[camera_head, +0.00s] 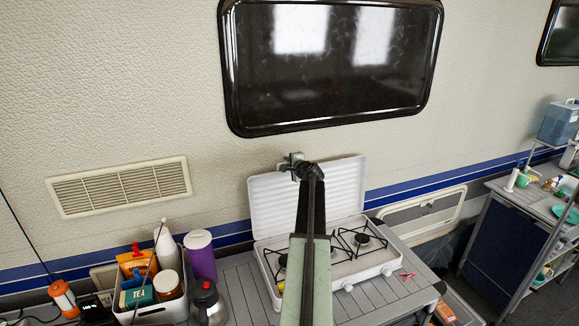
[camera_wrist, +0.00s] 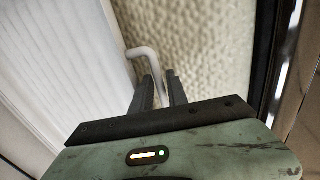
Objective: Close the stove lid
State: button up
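The white stove lid (camera_head: 330,190) stands open and upright behind the stove (camera_head: 345,268), close to the wall. Its ribbed face fills the left of the wrist view (camera_wrist: 65,65). Two or more black burner grates show on the stove, and my arm hides part of it. My gripper (camera_head: 291,160) is at the lid's top edge, near the wall. In the wrist view my gripper (camera_wrist: 162,80) has its two dark fingers apart. A white bent rod (camera_wrist: 148,54) shows between and beyond the fingertips; I cannot tell whether they touch it.
The stove stands on a slatted grey table (camera_head: 240,285). A white bin (camera_head: 150,312) with bottles and jars is to the left, beside a purple cylinder (camera_head: 200,255). A dark window (camera_head: 330,65) is above. A shelf unit (camera_head: 505,240) stands at the right.

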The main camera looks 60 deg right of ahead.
grip_shut()
dwell(1.3)
